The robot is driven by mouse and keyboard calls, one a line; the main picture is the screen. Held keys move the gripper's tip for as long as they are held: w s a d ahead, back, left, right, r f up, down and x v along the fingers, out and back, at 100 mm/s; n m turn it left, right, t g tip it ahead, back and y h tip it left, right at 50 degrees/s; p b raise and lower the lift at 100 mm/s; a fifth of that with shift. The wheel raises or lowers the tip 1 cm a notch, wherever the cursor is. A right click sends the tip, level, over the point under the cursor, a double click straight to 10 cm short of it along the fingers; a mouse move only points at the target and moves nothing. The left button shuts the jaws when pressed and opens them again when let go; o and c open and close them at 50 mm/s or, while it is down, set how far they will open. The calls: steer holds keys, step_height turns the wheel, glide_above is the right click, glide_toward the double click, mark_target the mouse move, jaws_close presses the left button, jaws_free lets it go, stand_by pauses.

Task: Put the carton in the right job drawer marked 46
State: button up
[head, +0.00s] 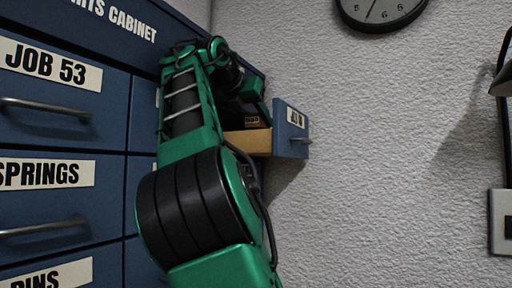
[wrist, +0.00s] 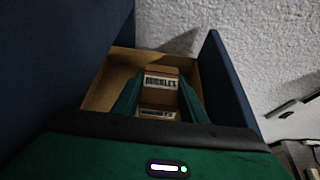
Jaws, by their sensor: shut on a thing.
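The carton (wrist: 160,96) is a small brown box with white printed labels, too blurred to read surely. My gripper (wrist: 158,80) is shut on it, with a green finger on each side. Both are over or inside an open drawer (wrist: 104,85) with bare wooden inner walls. In the head view the drawer's blue front (head: 290,130) is pulled out and carries a label starting with JOB; its number is not legible. A small part of the carton (head: 252,120) shows above the drawer's side. I cannot tell whether the carton touches the drawer floor.
The blue cabinet (head: 115,98) fills the left, with shut drawers labelled JOB 53 (head: 48,65), SPRINGS (head: 42,173) and PINS (head: 50,278). A textured wall (head: 400,130) stands close beyond the open drawer. A clock (head: 382,8) hangs on it.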

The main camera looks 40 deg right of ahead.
steer(key=shift+a+f, duration=0.15)
steer(key=shift+f, duration=2.4)
steer(key=shift+w+d+f, duration=0.1)
steer(key=shift+d+f, duration=0.1)
steer(key=shift+f, duration=0.65)
steer(key=shift+f, duration=0.2)
steer(key=o, duration=1.1)
steer(key=shift+r, duration=0.1)
